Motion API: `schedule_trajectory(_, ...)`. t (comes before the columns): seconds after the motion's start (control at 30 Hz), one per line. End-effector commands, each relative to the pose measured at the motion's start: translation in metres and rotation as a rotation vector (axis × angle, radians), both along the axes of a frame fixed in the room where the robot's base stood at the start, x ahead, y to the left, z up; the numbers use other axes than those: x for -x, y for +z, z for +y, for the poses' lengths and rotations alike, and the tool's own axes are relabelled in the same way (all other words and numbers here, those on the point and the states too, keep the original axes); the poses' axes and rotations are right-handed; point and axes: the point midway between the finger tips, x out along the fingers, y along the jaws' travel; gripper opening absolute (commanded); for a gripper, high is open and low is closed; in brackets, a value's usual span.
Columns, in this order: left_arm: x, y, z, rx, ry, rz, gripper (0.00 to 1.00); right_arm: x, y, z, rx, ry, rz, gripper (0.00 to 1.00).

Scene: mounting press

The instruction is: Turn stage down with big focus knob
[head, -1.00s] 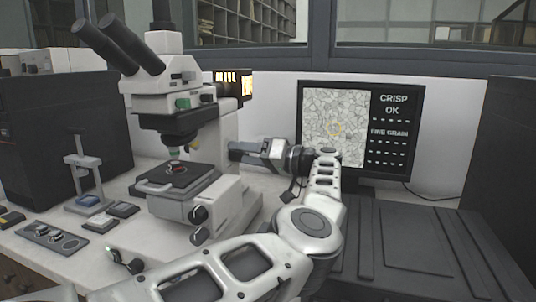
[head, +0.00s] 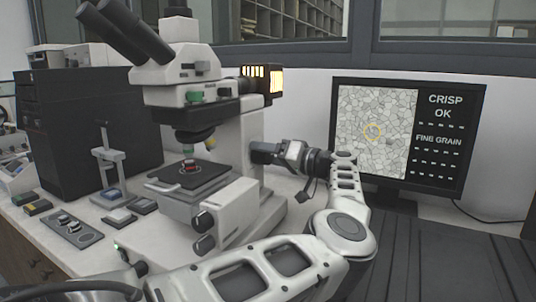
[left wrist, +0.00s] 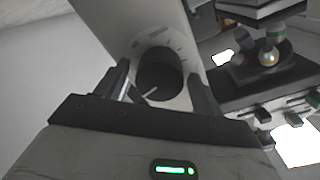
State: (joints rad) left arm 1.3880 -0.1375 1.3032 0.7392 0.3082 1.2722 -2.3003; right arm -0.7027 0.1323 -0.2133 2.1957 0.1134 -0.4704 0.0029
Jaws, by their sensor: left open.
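The white microscope (head: 228,150) stands on the bench, with its dark stage (head: 205,177) under the objectives and a small reddish specimen (head: 190,168) on it. My left gripper (head: 254,153) is at the right side of the microscope's column; its fingertips are hard to make out there. In the left wrist view, the big dark round knob (left wrist: 160,72) with scale marks around it lies between the two open fingers of my left gripper (left wrist: 158,82). A gap shows at the knob's sides, but I cannot tell the depth. My right gripper is not in view.
The monitor (head: 377,130) behind my arm reads "CRISP OK" and "FINE GRAIN". Two smaller dark knobs (head: 204,232) are on the microscope's near base. A control panel (head: 72,229), small boxes and a black cabinet (head: 90,130) stand at left.

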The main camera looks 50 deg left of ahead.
Motion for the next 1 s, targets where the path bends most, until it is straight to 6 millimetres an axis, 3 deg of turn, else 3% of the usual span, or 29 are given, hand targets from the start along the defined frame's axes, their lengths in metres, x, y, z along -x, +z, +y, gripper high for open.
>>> schedule_trajectory(0.17,0.0001,-0.0004,0.0002,0.000,0.000,0.000,0.68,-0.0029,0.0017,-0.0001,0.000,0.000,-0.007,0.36)
schedule_trajectory(0.33,0.0000,-0.0003,0.0000,0.000,0.000,0.000,0.23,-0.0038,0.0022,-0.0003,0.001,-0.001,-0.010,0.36)
schedule_trajectory(0.67,0.0000,0.0007,-0.0001,-0.011,-0.001,-0.029,0.23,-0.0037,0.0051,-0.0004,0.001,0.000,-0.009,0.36)
schedule_trajectory(1.0,0.0006,0.0015,-0.0003,-0.072,-0.001,-0.225,0.23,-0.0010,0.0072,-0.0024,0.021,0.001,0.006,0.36)
